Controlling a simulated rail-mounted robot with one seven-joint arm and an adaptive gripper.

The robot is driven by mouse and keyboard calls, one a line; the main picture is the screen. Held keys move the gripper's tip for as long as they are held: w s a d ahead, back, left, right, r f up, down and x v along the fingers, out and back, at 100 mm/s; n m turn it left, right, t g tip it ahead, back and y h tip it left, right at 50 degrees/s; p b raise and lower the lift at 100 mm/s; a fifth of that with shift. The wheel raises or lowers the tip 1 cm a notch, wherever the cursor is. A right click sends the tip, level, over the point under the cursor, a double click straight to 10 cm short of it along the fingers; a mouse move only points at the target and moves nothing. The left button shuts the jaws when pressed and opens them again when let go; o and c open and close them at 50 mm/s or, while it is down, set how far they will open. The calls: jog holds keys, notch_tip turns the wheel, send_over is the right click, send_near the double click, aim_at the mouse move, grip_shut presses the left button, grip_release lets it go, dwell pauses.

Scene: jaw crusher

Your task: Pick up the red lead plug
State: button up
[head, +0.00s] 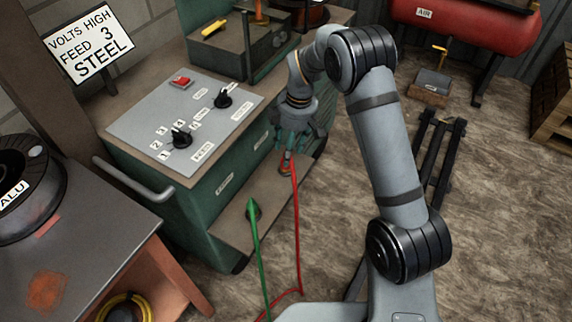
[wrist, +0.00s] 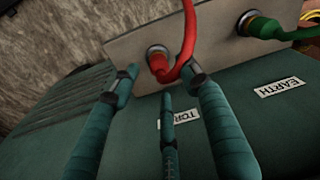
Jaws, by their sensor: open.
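The red lead plug (head: 286,166) sits at the front of the green machine, with its red cable (head: 297,230) hanging to the floor. In the wrist view the red plug (wrist: 160,68) is at a round socket in a pale panel, near a label that is partly hidden. My gripper (head: 294,142) is just above the plug in the head view. In the wrist view my gripper (wrist: 163,78) is open, with fingertips on both sides of the plug and a third finger below it. The red cable passes close by the right fingertip; I cannot tell if they touch.
A green plug (wrist: 262,27) with a green cable is beside it, by the EARTH label (wrist: 279,87); it also shows in the head view (head: 253,209). The control panel (head: 150,112) with knobs lies left of my arm.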

jog(key=f, duration=0.4)
jog(key=a+f, duration=0.1)
jog(key=shift+w+f+b, duration=0.2)
jog(key=shift+f+b, duration=0.2)
jog(key=shift+c, duration=1.2)
jog(key=c, duration=0.4)
